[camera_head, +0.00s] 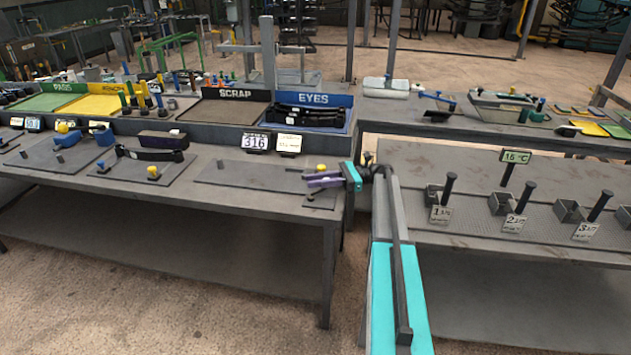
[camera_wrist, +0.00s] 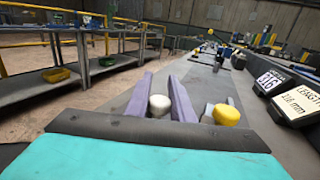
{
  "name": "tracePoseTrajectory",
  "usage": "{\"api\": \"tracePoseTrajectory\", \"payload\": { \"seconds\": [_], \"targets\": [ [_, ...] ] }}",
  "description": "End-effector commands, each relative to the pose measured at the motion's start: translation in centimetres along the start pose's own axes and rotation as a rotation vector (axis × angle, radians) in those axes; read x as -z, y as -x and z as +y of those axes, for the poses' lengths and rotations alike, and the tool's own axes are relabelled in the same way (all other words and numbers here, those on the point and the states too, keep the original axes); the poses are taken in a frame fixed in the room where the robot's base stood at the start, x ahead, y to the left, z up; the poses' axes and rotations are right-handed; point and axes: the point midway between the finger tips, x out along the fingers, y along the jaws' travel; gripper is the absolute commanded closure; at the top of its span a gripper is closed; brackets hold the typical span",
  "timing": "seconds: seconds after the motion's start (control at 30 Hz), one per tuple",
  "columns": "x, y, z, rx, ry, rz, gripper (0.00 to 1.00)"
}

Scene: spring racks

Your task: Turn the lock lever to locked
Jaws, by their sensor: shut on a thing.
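My gripper (camera_head: 309,180) has purple fingers and reaches in from the right over the front right corner of the left bench. In the wrist view the fingers (camera_wrist: 160,80) stand on either side of a pale rounded knob (camera_wrist: 160,105), shut on it. The knob looks like the end of a lever; its shaft and base are hidden by my gripper, so its angle cannot be told. A yellow knob (camera_wrist: 228,115) stands just right of the fingers, outside them; it also shows in the head view (camera_head: 321,168). No lock marking can be read.
A display reading 316 (camera_head: 255,142) and a label card (camera_head: 289,143) stand behind my gripper. A fixture plate with a dark strap-like part (camera_head: 155,154) lies to the left. Trays marked SCRAP (camera_head: 230,112) and EYES (camera_head: 325,128) are behind. A rack with numbered posts (camera_head: 470,215) stands right.

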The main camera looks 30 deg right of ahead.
Motion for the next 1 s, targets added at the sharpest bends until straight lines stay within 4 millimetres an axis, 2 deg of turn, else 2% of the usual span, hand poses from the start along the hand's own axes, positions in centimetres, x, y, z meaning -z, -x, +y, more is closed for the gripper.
{"api": "tracePoseTrajectory", "payload": {
  "seconds": [0.03,0.1,0.13,0.57,0.77,1.0],
  "targets": [
    [0.1,-0.1,0.3,-0.008,-0.002,0.000,0.74],
    [0.1,-0.2,0.2,-0.008,-0.002,0.000,0.62],
    [0.1,-0.2,0.2,-0.008,-0.002,0.000,0.60],
    [0.1,0.3,0.1,-0.004,-0.001,0.000,0.60],
    [0.2,2.0,0.0,-0.004,-0.001,0.000,0.60],
    [0.2,5.0,0.0,-0.004,-0.001,0.000,0.60]
  ]
}}
